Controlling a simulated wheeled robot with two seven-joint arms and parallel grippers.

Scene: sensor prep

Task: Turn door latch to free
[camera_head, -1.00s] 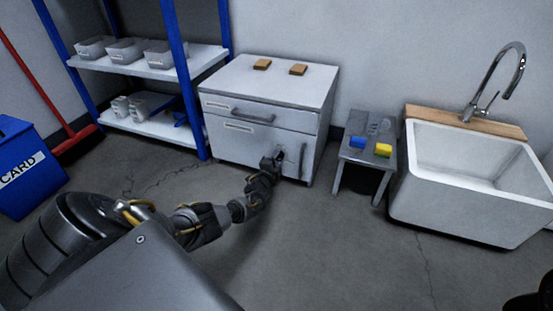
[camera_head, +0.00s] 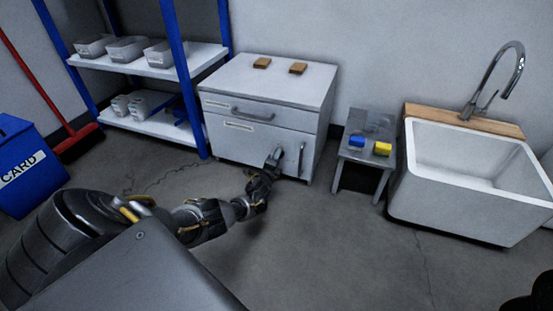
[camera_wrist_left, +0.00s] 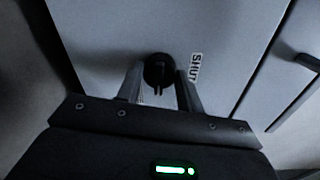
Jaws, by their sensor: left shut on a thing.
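The door latch (camera_wrist_left: 158,70) is a dark round knob with a short lever, on the pale lower door (camera_wrist_left: 110,35) of the white cabinet (camera_head: 270,75). A "SHUT" label (camera_wrist_left: 195,67) is just right of it in the left wrist view. My left gripper (camera_wrist_left: 159,92) is shut on the latch lever, one finger on each side. In the head view my left gripper (camera_head: 275,157) is at the door front, left of the upright door handle (camera_head: 301,159), and hides the latch. The door looks closed.
A drawer handle (camera_head: 252,115) is above the door. Two brown blocks (camera_head: 262,63) lie on the cabinet top. A small grey table (camera_head: 365,160) and a white sink (camera_head: 460,200) stand to the right, a blue-posted shelf (camera_head: 150,65) to the left. Floor in front is clear.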

